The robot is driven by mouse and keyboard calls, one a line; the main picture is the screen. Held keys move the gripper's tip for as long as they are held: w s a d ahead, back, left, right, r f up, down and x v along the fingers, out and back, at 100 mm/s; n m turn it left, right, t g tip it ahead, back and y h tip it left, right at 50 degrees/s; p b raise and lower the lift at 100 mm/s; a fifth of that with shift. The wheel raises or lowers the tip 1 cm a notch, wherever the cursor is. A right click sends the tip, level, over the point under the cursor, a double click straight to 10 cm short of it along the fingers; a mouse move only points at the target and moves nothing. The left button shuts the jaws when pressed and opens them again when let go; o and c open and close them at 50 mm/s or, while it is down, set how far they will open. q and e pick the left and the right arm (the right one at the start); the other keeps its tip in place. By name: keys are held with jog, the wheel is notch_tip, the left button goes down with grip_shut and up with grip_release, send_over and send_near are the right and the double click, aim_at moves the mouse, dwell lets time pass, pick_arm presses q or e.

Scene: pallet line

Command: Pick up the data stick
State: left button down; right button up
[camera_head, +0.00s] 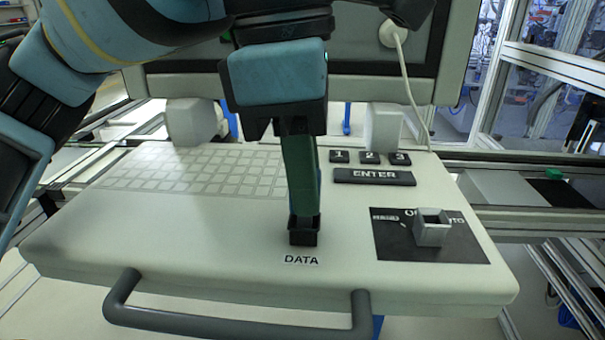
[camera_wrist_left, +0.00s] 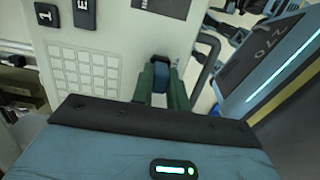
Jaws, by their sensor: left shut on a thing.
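The data stick shows in the left wrist view as a small blue piece (camera_wrist_left: 162,72) between the green fingers of my left gripper (camera_wrist_left: 161,80). My left gripper (camera_head: 303,208) is shut on it and points down at the black socket (camera_head: 304,236) labelled DATA on the white console (camera_head: 240,235). In the head view the fingers hide most of the stick. Their tips are at the socket's mouth; I cannot tell how deep the stick sits in it. My right gripper is not in view.
Keys 1, 2, 3 and an ENTER key (camera_head: 374,177) lie right of the fingers. A pale keypad (camera_head: 190,170) is at the left. A grey handle (camera_head: 240,319) runs along the front edge. A screen stands behind.

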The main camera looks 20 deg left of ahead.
aim_at(301, 228)
pick_arm(q)
jog(key=r+p, duration=0.1)
jog(key=s+r+p, duration=0.1)
jog(key=r, duration=0.1)
jog(key=shift+s+r, duration=0.1)
jog(key=shift+r, duration=0.1)
jog(key=s+d+p, duration=0.2)
jog(key=s+p, duration=0.2)
jog(key=s, duration=1)
jog(key=shift+s+d+r, duration=0.25)
jog(key=shift+s+r, duration=0.05)
jog(key=shift+r, duration=0.05)
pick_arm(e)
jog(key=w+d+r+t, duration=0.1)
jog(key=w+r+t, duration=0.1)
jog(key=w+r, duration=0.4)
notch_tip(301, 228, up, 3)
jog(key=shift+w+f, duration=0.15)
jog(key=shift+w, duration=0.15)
pick_arm(q)
jog(key=shift+f, duration=0.1)
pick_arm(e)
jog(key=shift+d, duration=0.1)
